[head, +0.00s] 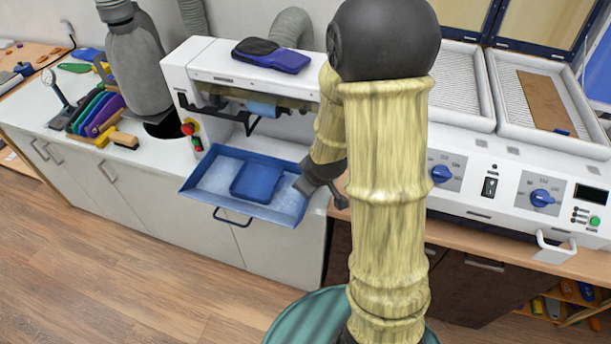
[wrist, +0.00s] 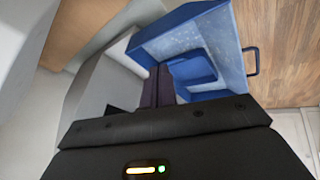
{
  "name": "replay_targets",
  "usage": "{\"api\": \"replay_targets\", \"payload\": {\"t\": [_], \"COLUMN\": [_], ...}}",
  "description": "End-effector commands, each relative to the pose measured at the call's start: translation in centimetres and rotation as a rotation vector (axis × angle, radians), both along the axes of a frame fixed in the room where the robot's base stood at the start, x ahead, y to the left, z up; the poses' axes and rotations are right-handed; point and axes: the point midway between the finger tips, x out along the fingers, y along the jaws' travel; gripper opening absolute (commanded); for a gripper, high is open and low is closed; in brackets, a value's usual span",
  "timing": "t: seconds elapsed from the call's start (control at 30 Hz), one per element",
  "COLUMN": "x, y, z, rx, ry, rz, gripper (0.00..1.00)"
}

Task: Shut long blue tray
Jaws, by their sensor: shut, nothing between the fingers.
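The long blue tray (head: 272,213) sticks out from the front of the white machine in the head view, pulled open over the cabinet front. It has a dark blue bar handle (head: 232,218) on its front side and a smaller blue block or dish (head: 257,181) in it. My gripper (head: 303,186) is at the tray's right end, with its fingers shut and empty. In the wrist view my fingers (wrist: 160,88) point toward the tray (wrist: 235,75), close to its side wall. I cannot tell whether they touch it. The handle also shows there (wrist: 252,60).
A dark blue pad (head: 272,55) lies on top of the white machine (head: 200,62). A red emergency button (head: 188,128) is at its left side. Coloured tools (head: 98,110) stand on the left counter. A panel with blue knobs (head: 541,198) is at right. Floor before the tray is clear.

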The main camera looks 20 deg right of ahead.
Motion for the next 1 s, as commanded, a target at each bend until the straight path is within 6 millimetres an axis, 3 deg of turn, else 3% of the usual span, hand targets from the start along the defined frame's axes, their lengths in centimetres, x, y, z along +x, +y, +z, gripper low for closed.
{"api": "replay_targets", "payload": {"t": [0.03, 0.1, 0.23, 0.73, 1.0], "x": [1.1, 2.4, 3.9, 4.5, 5.8], "y": [-0.4, -0.6, -0.9, -0.9, -0.8], "z": [-1.9, -3.3, -4.9, -5.2, -7.1], "rx": [-0.024, -0.058, -0.1, -0.112, -0.11], "ry": [-0.023, -0.068, -0.122, -0.14, -0.137], "rz": [0.054, 0.133, 0.222, 0.244, 0.243], "gripper": [0.0, 0.0, 0.0, 0.0, 0.0]}}
